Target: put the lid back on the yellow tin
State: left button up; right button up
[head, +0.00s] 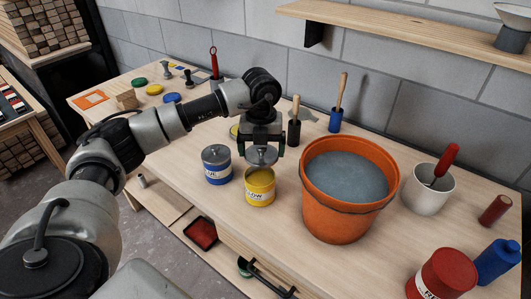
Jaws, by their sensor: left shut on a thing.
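The yellow tin (259,190) stands open on the wooden workbench, with yellow paint showing inside its rim. My left gripper (262,142) points down above the tin and is shut on the grey metal lid (262,157). The lid is held above the tin, apart from it; its knob is mostly hidden by the fingers. My right gripper is not in view.
The blue tin (217,170), with a grey lid on, stands just left of the yellow tin. A large orange bucket (338,215) of grey liquid stands close on the right. Brushes in holders (294,130) (336,118) stand behind. The bench's front edge is near the tins.

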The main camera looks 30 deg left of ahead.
pick_arm(q)
jog(key=shift+w+a+f, duration=0.1)
jog(key=shift+w, duration=0.25)
jog(key=shift+s, duration=0.3)
jog(key=shift+s+f+b, duration=0.65)
jog(key=shift+s+b, duration=0.15)
jog(key=shift+b, duration=0.05)
jog(key=shift+w+f+b, duration=0.2)
jog(key=shift+f+b, duration=0.1)
jog(key=shift+f, duration=0.25)
jog(key=shift+w+f+b, duration=0.15)
jog(key=shift+f+b, duration=0.15)
jog(key=shift+f, duration=0.2)
jog(key=shift+f+b, duration=0.65)
jog(key=shift+f, duration=0.35)
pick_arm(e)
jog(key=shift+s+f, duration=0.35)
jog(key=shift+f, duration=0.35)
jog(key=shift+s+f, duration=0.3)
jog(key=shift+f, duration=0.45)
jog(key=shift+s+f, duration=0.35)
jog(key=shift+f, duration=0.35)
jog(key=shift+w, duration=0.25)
pick_arm(q)
jog(key=shift+f, duration=0.2)
